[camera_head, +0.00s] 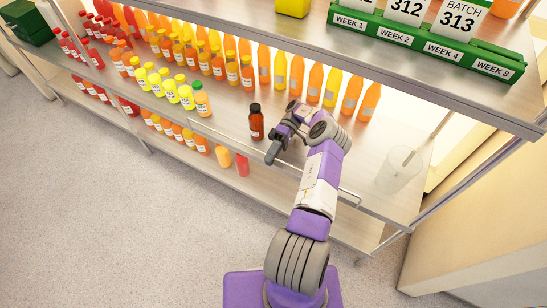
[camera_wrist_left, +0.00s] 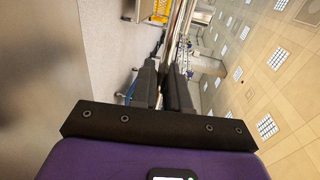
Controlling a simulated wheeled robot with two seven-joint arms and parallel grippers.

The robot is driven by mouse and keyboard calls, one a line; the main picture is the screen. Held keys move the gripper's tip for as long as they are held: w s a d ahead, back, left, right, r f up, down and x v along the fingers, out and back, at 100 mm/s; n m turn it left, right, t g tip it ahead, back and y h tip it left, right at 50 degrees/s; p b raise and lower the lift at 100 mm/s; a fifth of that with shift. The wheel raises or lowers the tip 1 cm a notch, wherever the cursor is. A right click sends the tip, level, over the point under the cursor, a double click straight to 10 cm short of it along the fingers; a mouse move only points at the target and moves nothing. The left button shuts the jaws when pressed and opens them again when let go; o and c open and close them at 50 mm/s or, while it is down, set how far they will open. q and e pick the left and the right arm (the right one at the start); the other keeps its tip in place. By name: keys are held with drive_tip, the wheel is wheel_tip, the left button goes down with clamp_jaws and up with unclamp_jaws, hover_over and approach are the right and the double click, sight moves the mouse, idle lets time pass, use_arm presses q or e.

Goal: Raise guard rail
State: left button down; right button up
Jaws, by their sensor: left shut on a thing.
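The guard rail (camera_head: 228,138) is a thin metal bar along the front edge of the middle shelf. In the head view, my left gripper (camera_head: 273,153) is at the rail, around its middle. In the left wrist view, the rail (camera_wrist_left: 180,28) runs away from me as a shiny bar between the dark fingers of the left gripper (camera_wrist_left: 163,85), which are shut on it. The forearm hides part of the rail's right half. I cannot tell exactly how high the rail sits relative to the shelf surface. My right gripper is not in view.
Several yellow and orange juice bottles (camera_head: 172,91) stand left and behind. A clear beaker (camera_head: 399,170) is at the right. Green batch holders (camera_head: 430,52) sit on the upper shelf. The floor in front is clear.

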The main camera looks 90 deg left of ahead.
use_arm(q)
drive_tip(key=c, duration=1.4)
unclamp_jaws()
drive_tip(key=shift+o, duration=0.2)
